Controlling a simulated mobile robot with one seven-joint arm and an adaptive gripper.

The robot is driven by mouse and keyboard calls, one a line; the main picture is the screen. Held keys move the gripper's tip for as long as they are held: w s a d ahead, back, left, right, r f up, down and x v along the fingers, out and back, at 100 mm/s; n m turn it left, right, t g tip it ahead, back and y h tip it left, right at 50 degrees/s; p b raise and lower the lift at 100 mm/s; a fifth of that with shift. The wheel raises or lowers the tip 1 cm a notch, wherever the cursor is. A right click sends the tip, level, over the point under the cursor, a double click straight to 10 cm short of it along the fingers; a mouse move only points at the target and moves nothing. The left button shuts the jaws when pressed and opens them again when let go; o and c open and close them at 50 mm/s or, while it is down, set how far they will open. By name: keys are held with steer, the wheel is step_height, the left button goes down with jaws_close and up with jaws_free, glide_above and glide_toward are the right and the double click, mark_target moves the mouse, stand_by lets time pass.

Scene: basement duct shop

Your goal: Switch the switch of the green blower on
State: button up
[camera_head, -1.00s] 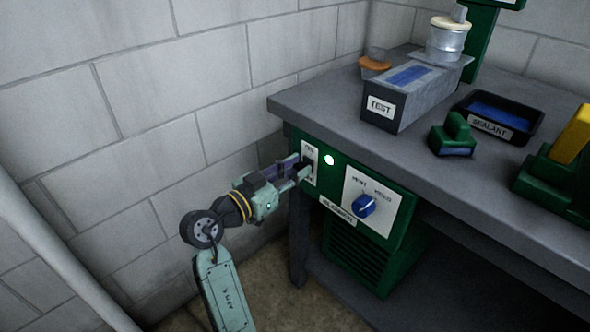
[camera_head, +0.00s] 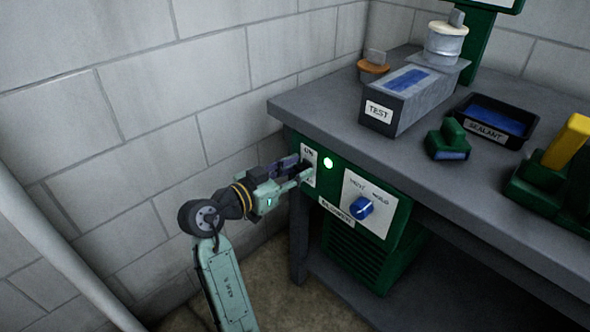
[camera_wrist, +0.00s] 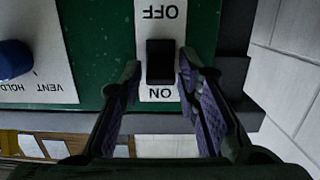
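The green blower (camera_head: 400,205) is mounted under the grey bench, with a white switch plate (camera_head: 310,154) on its left end. In the wrist view the black switch (camera_wrist: 160,62) sits on that plate, with OFF above it and ON below it, both upside down. My gripper (camera_head: 301,170) reaches the plate from the left. In the wrist view my gripper (camera_wrist: 159,72) has its fingers apart, one on each side of the switch, with narrow gaps. The fingers hide the switch in the head view. A round indicator (camera_head: 328,162) beside the plate glows bright green.
A blue VENT/HOLD knob (camera_head: 361,207) is right of the indicator. The bench top (camera_head: 320,98) overhangs just above my gripper. It carries a TEST duct piece (camera_head: 412,98) and a SEALANT tray (camera_head: 490,134). A block wall (camera_head: 150,110) stands close behind my arm.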

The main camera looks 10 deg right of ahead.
steer(key=shift+o, duration=1)
steer(key=v, duration=1.2)
steer(key=shift+r, duration=0.1)
